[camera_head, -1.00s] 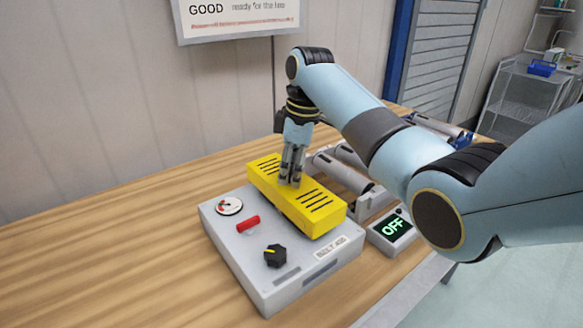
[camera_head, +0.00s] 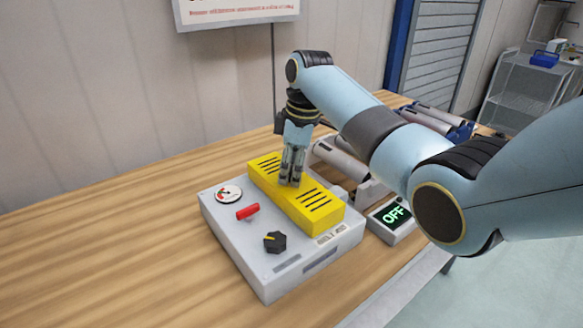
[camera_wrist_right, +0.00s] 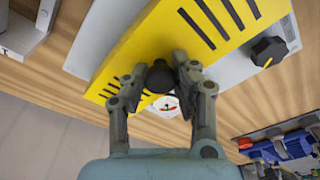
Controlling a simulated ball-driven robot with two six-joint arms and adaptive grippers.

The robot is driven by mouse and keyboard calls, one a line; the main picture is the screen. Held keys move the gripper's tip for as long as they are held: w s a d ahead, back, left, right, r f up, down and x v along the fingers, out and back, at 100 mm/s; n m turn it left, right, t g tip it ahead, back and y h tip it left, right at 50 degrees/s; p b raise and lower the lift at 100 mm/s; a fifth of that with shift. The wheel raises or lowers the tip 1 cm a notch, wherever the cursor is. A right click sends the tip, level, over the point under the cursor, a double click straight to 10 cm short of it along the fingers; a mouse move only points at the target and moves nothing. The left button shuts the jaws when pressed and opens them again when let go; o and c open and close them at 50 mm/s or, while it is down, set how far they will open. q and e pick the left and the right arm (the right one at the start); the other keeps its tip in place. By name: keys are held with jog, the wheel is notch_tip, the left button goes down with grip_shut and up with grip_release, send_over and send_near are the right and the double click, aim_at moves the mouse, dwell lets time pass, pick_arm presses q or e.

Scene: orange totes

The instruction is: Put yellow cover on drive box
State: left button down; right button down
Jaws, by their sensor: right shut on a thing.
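The yellow cover (camera_head: 322,213), with black slots, lies along the back of the grey drive box (camera_head: 300,252) in the head view. The cover looks level and on or very close to the box top; I cannot tell whether it is fully seated. My right gripper (camera_head: 290,182) comes down on the cover's middle, shut on its black knob (camera_wrist_right: 160,78), which shows between the fingers in the wrist view. The cover's underside is hidden. My left gripper is not in view.
The box carries a red switch (camera_head: 248,211), a black dial (camera_head: 275,242) and a round gauge (camera_head: 229,194). An OFF display (camera_head: 391,221) stands right of the box. Grey rollers (camera_head: 340,158) lie behind. The wooden table is clear at left.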

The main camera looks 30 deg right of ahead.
jog(key=shift+f, duration=0.2)
dwell(0.6)
jog(key=c, duration=1)
grip_release()
jog(key=r, duration=0.4)
jog(key=d+r, duration=0.1)
jog(key=r, duration=0.3)
jog(key=s+r, duration=0.1)
jog(key=r, duration=0.3)
jog(key=shift+d, duration=0.2)
jog(key=shift+s+f, duration=0.1)
jog(key=shift+f, duration=0.05)
